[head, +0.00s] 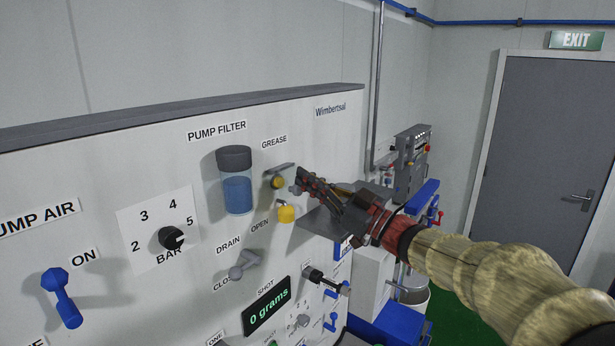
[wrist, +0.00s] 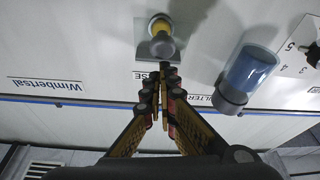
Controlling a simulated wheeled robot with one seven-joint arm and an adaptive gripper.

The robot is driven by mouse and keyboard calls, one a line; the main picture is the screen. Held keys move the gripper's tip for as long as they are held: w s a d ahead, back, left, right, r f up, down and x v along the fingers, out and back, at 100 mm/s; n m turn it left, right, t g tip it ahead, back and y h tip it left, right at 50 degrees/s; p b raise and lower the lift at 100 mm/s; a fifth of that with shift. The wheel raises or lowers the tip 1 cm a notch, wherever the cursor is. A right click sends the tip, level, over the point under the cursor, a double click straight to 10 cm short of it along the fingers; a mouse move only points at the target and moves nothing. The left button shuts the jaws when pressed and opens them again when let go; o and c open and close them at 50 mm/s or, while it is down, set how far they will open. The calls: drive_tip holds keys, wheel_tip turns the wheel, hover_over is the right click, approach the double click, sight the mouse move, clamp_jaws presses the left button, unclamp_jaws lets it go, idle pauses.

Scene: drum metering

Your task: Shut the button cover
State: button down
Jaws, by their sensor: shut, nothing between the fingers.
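The blue pump filter (head: 237,192) stands out from the panel left of the button. The grey drain lever (head: 244,264) and the shot display (head: 265,305) are below. A black BAR knob (head: 172,238) and a blue lever (head: 62,298) are farther left.

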drive_tip(key=f+b, duration=0.1)
drive_tip(key=b, duration=0.2)
drive_tip(key=f+y+b, duration=0.1)
drive_tip(key=b, duration=0.2)
drive_tip(key=shift+w+a+f+t+b, duration=0.1)
drive_tip(key=shift+w+a+t+b, duration=0.1)
drive_tip(key=shift+t+b, duration=0.15)
